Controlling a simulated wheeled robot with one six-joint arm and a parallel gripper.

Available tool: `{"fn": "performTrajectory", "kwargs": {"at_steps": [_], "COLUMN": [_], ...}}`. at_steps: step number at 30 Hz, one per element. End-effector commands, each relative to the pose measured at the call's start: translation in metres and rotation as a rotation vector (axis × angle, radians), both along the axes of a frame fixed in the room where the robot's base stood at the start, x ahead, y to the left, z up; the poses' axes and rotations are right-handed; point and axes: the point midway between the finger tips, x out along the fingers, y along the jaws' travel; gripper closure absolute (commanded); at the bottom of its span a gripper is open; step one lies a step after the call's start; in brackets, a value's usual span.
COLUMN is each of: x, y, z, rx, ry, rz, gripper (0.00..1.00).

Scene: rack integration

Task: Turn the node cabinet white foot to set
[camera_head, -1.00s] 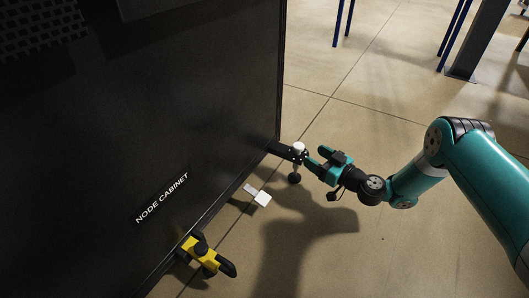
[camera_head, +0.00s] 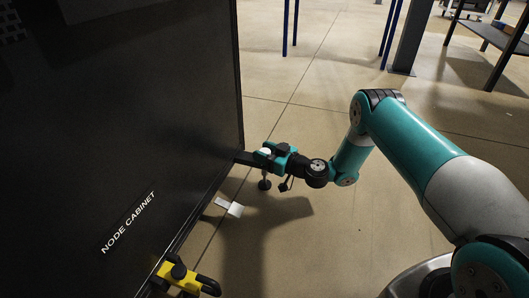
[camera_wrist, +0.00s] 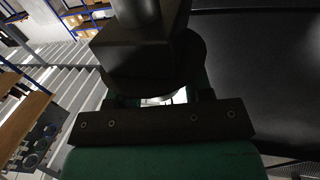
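The black node cabinet (camera_head: 110,120) fills the left of the head view, its name label (camera_head: 128,222) facing me. A black bracket (camera_head: 243,157) sticks out from its far lower corner and carries the white foot (camera_head: 265,150), with a dark pad (camera_head: 264,184) below at the floor. My gripper (camera_head: 266,155) is at this foot, with its teal fingers beside the white part. In the wrist view a white patch (camera_wrist: 165,98) shows between the fingers, mostly hidden by dark parts. Whether the fingers press on the foot cannot be told.
A yellow foot (camera_head: 178,275) with black parts is at the cabinet's near lower corner. A small white plate (camera_head: 229,207) is low beside the cabinet, between the feet. Blue posts (camera_head: 290,25) and a dark shelf (camera_head: 500,40) stand farther back.

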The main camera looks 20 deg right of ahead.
Motion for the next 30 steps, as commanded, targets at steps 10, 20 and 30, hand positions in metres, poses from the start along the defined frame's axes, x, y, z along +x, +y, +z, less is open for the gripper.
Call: {"fn": "performTrajectory", "kwargs": {"at_steps": [10, 20, 30], "x": [-0.0001, -0.0008, -0.0026], "y": [-0.0045, -0.003, -0.0025], "z": [0.0011, 0.0084, 0.0064], "rx": [0.0, 0.0, 0.002], "ry": [0.001, 0.001, -0.003], "rz": [-0.009, -0.088, -0.268], "gripper": [0.84, 0.84, 0.84]}}
